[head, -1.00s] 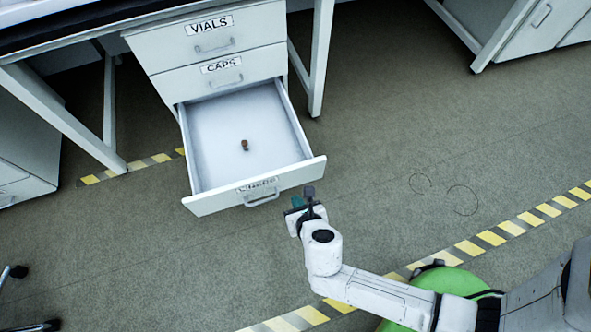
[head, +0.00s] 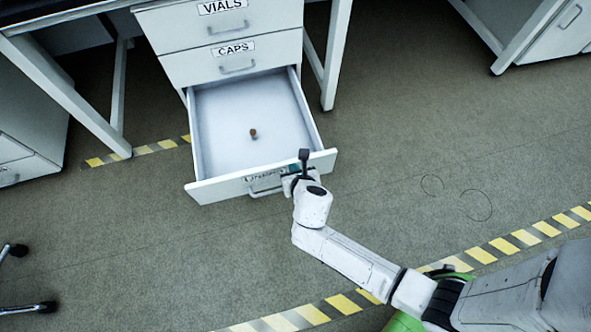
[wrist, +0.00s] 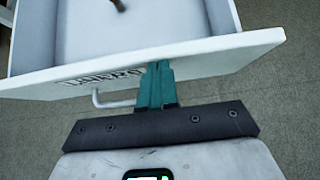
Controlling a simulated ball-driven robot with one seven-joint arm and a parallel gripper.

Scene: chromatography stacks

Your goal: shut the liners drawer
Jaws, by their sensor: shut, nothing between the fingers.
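The liners drawer (head: 222,184) is the bottom drawer of a white cabinet and stands pulled far out. Its label and bar handle (head: 264,187) are on the front panel. A small brown object (head: 253,133) lies inside. My gripper (head: 291,174) is at the right part of the drawer front, just right of the handle. In the wrist view the teal fingers (wrist: 157,80) are shut together with nothing between them. Their tips reach the front panel (wrist: 215,55) beside the handle (wrist: 112,101); they look to be against it, but exact contact cannot be told.
The vials drawer (head: 228,27) and the caps drawer (head: 236,66) above are closed. Table legs (head: 337,55) stand on both sides of the cabinet. A wheeled chair base (head: 30,308) shows at lower left. The floor in front is clear, with yellow striped tape (head: 525,237) and a thin loop (head: 470,205).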

